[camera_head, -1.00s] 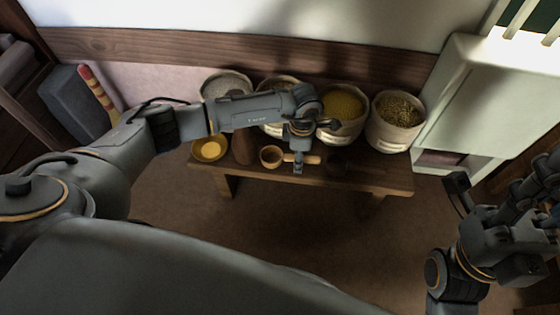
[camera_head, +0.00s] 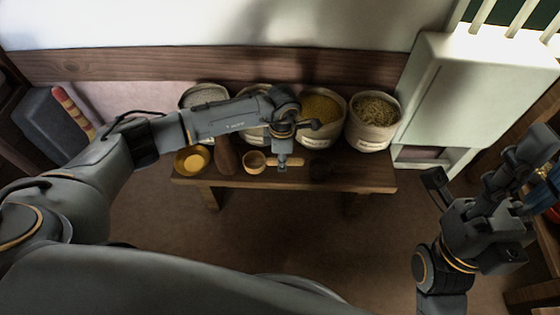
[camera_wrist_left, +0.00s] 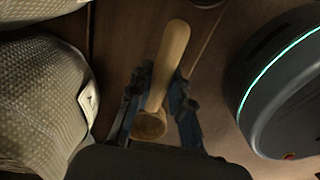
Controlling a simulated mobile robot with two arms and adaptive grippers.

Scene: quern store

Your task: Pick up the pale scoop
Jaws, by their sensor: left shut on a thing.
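The pale scoop (camera_head: 254,161) is at the front edge of the wooden bench, its round cup to the left and its handle to the right. My left gripper (camera_head: 282,164) is shut on the scoop's handle from above. In the left wrist view the scoop (camera_wrist_left: 172,55) lies between the fingers (camera_wrist_left: 158,110), handle upward in the picture and cup low. Whether it touches the bench I cannot tell. My right gripper (camera_head: 485,165) is open and empty at the right, away from the bench.
On the bench (camera_head: 235,181) stand a yellow bowl (camera_head: 190,161), a brown rounded object (camera_head: 225,156) and a dark item (camera_head: 320,171). Several grain sacks (camera_head: 374,122) line the back. A pale cabinet (camera_head: 440,95) stands at the right. The floor in front is clear.

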